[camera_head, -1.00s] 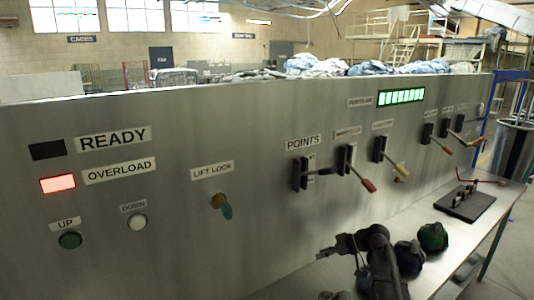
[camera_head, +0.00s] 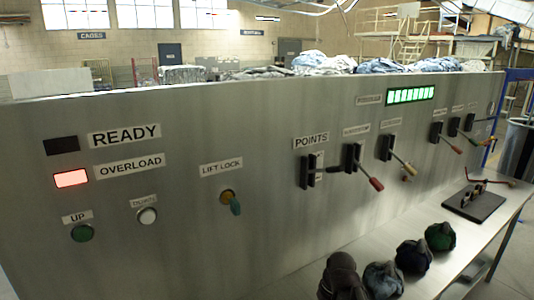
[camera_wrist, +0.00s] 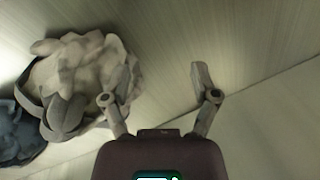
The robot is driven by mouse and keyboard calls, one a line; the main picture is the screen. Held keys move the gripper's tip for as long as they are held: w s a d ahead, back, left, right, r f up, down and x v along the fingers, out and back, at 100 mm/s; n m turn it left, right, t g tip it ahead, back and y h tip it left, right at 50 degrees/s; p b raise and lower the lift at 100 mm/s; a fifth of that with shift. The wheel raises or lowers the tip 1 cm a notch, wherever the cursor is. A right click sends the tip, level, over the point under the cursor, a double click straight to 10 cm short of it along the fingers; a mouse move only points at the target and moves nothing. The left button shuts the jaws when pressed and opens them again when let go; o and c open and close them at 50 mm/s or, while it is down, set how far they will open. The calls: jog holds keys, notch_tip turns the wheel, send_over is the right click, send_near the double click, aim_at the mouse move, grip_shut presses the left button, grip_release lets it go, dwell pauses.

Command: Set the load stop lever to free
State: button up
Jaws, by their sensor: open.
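Several levers stick out of the grey control panel (camera_head: 270,195). One with a black handle (camera_head: 333,170) is under the POINTS label (camera_head: 310,141). To its right are a lever with a red tip (camera_head: 376,184) and one with a yellow tip (camera_head: 405,169). More levers (camera_head: 447,143) stand farther right. Their labels are too small to read, so I cannot tell which is the load stop lever. In the wrist view my gripper (camera_wrist: 162,90) is open with nothing between its fingers. A pale grey bag (camera_wrist: 78,80) is beside its left finger. No lever shows there.
On the bench below the panel stand a grey bag (camera_head: 384,280), a navy bag (camera_head: 413,257) and a green bag (camera_head: 440,237). A dark rounded shape (camera_head: 340,277) at the bottom is unclear. A black base with a red-handled lever (camera_head: 474,203) sits farther right. The overload lamp (camera_head: 71,179) glows red.

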jog(key=shift+s+d+m+h, duration=0.15)
jog(key=shift+s+m+h, duration=0.15)
jog(key=shift+s, duration=0.2)
jog(key=shift+s+d+m+h, duration=0.15)
jog(key=shift+s+m+h, duration=0.05)
jog(key=shift+s+h, duration=0.25)
jog(key=shift+s+d+m+h, duration=0.3)
jog(key=shift+s+h, duration=0.05)
notch_tip(320, 180, up, 10)
jog(key=p, duration=1)
jog(key=shift+f, duration=0.15)
jog(key=shift+c, duration=1.4)
jog(key=shift+a, duration=0.1)
